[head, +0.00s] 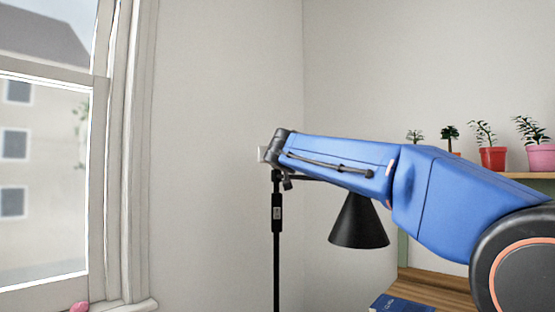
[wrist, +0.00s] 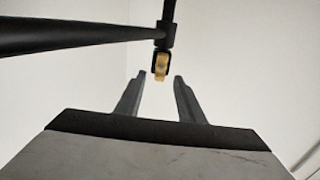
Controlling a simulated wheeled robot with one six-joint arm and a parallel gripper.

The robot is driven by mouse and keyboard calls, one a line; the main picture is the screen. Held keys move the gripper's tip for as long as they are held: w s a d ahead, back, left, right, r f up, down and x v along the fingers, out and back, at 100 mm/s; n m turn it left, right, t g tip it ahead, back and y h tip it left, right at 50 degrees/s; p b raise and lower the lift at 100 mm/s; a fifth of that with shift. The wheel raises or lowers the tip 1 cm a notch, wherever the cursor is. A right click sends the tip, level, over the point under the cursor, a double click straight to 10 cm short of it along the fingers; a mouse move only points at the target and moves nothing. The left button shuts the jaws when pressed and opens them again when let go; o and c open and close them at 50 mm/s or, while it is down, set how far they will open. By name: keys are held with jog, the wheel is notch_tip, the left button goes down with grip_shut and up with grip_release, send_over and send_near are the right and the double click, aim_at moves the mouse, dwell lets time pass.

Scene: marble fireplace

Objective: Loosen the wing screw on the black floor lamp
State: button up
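The black floor lamp has a thin upright pole (head: 277,255) and a cone shade (head: 359,224) in the head view. In the wrist view its dark bar (wrist: 75,33) runs in from the left to a joint at the top. The brass-coloured wing screw (wrist: 160,65) hangs at this joint. My gripper (wrist: 159,77) is open and empty, its two fingers pointing at the screw. The screw shows in line with the gap, at or just beyond the fingertips; I see no contact. In the head view my blue arm hides the joint and screw, and my fingers cannot be made out.
Potted plants (head: 492,158) stand on a wooden shelf (head: 530,175) at the right. A blue book (head: 400,304) lies on a wooden surface (head: 440,290) below. A window (head: 45,180) is at the left. The wall between window and lamp is clear.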

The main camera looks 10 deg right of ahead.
jog(key=shift+w+d, duration=0.15)
jog(key=shift+w, duration=0.65)
jog(key=shift+w+d, duration=0.15)
jog(key=shift+w, duration=0.6)
jog(key=shift+c, duration=0.3)
grip_shut()
jog(key=shift+w+a+f+n, duration=0.1)
jog(key=shift+a+f+n, duration=0.15)
jog(key=shift+n, duration=2.75)
jog(key=shift+s+a+f+n, duration=0.1)
jog(key=shift+a+f+n, duration=0.15)
jog(key=shift+n, duration=2.75)
jog(key=shift+w+a+f+n, duration=0.15)
jog(key=shift+f+n, duration=0.1)
jog(key=shift+n, duration=2.75)
